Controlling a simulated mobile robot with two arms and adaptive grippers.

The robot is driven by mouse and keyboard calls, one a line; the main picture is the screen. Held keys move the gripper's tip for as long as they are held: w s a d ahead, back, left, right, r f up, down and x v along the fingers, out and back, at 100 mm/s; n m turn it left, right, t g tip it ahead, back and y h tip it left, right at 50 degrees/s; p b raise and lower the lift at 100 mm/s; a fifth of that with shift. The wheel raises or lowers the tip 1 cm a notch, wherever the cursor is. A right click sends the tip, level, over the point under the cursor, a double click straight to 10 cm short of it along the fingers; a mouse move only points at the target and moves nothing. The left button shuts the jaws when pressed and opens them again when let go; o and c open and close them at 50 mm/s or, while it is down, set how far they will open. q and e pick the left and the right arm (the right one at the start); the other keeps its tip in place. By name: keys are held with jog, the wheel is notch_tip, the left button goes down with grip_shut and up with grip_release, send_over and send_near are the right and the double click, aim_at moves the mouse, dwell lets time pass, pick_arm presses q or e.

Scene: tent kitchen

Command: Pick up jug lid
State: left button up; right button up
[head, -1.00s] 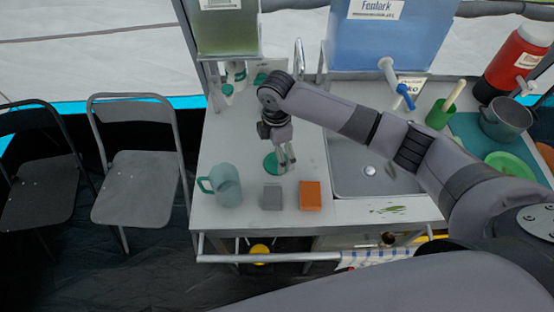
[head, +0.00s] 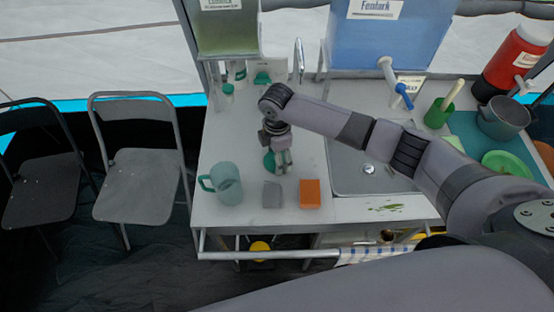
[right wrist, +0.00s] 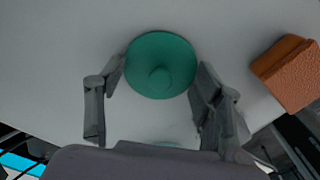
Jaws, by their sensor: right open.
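The jug lid is a round green disc with a knob (right wrist: 158,70), lying on the pale counter. In the head view the lid (head: 268,161) is partly hidden behind my right gripper (head: 281,170). In the right wrist view my right gripper (right wrist: 161,72) is open, with one finger on each side of the lid. I cannot tell whether the fingers touch it. A translucent green jug (head: 228,186) with a handle stands upright on the counter, left of and nearer than the lid. My left gripper is not in view.
A grey block (head: 272,195) and an orange block (head: 309,194) lie just in front of the lid. The orange block also shows in the right wrist view (right wrist: 289,73). A sink (head: 367,170) is to the right. Small bottles stand behind.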

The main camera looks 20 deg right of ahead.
jog(key=shift+s, duration=0.2)
jog(key=c, duration=0.7)
